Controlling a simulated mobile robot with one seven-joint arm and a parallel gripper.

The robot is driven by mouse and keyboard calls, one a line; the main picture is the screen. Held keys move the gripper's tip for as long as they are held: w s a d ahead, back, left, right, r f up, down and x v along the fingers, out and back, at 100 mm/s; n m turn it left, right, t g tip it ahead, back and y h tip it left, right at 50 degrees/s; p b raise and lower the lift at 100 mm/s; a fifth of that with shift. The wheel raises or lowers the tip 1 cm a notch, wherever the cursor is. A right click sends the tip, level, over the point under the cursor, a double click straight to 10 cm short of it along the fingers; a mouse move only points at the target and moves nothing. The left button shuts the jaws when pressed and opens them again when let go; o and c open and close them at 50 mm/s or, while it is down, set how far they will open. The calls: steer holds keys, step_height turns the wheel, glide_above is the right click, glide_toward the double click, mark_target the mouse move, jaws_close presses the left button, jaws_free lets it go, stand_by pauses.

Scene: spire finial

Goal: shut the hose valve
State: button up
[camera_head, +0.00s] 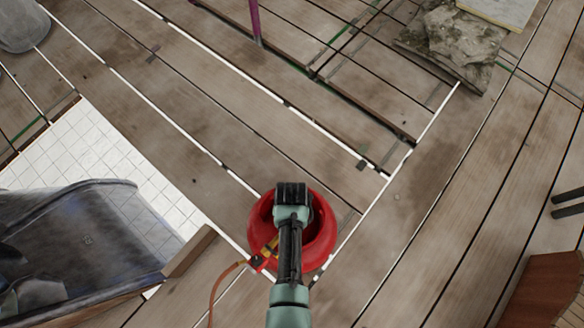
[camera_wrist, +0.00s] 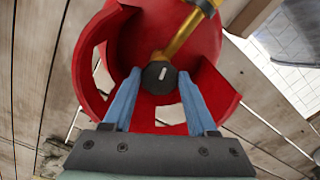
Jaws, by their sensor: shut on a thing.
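The hose valve's dark round knob (camera_wrist: 157,79) carries a white mark that stands nearly upright, slightly tilted, in the wrist view. A brass pipe (camera_wrist: 186,35) runs from it to the upper right. The knob sits inside a red slotted collar (camera_wrist: 225,88), which shows as a red ring (camera_head: 325,237) under my arm in the head view. My gripper (camera_wrist: 160,76) has its two blue fingers on either side of the knob, shut on it. In the head view my arm hides the knob and fingertips. An orange hose (camera_head: 216,287) leaves the collar's left side.
A dark, dusty sheet-like object (camera_head: 85,240) lies at left beside white tiles (camera_head: 85,145). A wooden bar (camera_head: 190,250) stands left of the collar. Rubble and a slab (camera_head: 455,45) lie at upper right. A purple post (camera_head: 254,20) stands at the top.

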steer(key=shift+a+m+p, duration=0.1)
steer(key=shift+m+p, duration=0.2)
steer(key=shift+m, duration=1.3)
steer(key=o, duration=1.4)
steer(key=shift+c, duration=0.2)
step_height(320, 180, up, 13)
steer(key=p, duration=0.3)
steer(key=shift+p, duration=0.4)
